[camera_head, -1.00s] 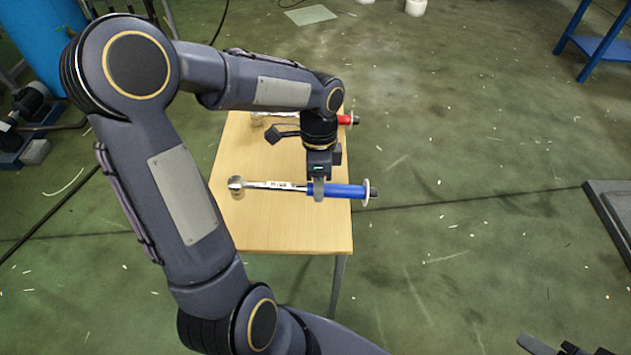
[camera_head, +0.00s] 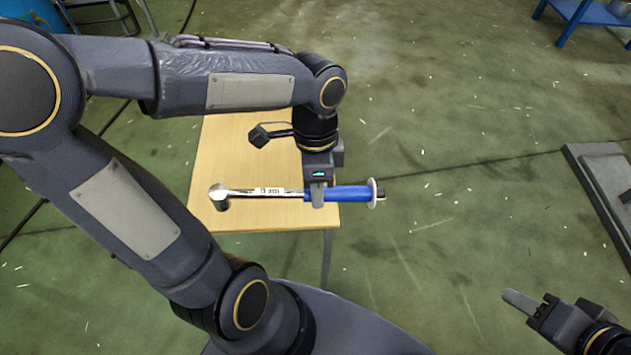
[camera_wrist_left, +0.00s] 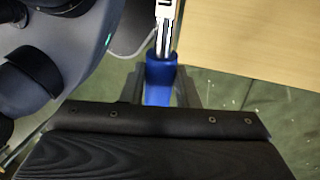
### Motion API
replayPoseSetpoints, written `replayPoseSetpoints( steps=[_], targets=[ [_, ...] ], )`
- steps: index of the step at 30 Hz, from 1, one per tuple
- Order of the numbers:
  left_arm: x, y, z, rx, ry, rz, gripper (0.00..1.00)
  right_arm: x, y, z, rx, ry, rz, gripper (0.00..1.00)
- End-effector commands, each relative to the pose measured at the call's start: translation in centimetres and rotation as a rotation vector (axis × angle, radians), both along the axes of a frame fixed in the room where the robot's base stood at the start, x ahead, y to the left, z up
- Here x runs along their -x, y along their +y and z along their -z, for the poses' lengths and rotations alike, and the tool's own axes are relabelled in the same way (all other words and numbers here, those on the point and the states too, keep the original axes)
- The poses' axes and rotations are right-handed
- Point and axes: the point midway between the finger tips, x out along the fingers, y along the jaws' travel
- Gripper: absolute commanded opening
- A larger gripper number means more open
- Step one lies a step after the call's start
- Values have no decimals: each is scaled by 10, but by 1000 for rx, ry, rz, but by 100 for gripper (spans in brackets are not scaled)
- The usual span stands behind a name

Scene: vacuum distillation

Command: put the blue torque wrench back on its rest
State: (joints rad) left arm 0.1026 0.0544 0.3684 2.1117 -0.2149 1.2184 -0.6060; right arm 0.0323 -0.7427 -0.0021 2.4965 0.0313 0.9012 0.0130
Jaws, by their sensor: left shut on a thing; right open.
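The blue torque wrench (camera_head: 345,193) has a blue handle, a pale disc near its right end and a silver shaft with a round head at the left. My left gripper (camera_head: 318,196) is shut on it where the shaft meets the handle. The wrench lies level across the view over the near part of the wooden table (camera_head: 255,216); its exact height is hard to tell. In the left wrist view the blue handle (camera_wrist_left: 160,78) sits between the fingers. My right gripper (camera_head: 528,308) is open and empty at the lower right. I cannot make out the rest.
My left arm covers the far part of the table. A blue metal stand (camera_head: 585,15) is at the top right. A dark grey platform (camera_head: 600,185) lies at the right edge. The green floor between table and platform is open.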

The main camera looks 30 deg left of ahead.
Motion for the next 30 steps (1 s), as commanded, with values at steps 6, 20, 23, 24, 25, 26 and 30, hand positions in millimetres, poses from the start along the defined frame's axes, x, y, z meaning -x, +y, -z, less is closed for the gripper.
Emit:
replayPoseSetpoints(
  steps=[6,20,23,24,25,26,30],
  targets=[
    [0,0,-1,0,-1,0,4,0,0,0,0,0,0,44],
    [-14,0,-14,8,-1,-75,0,0,0,-18,0,0,0,44],
    [-34,1,-27,15,-1,-194,0,0,0,-41,0,0,0,44],
    [-44,1,-34,18,-1,-256,0,0,0,-52,0,0,0,44],
    [-52,2,-38,19,1,-307,0,0,0,-61,0,0,0,44],
    [-61,3,-42,21,0,-361,0,0,0,-70,0,0,0,44],
    [-101,11,-54,18,4,-618,0,0,0,-108,0,-1,0,44]
  ],
)
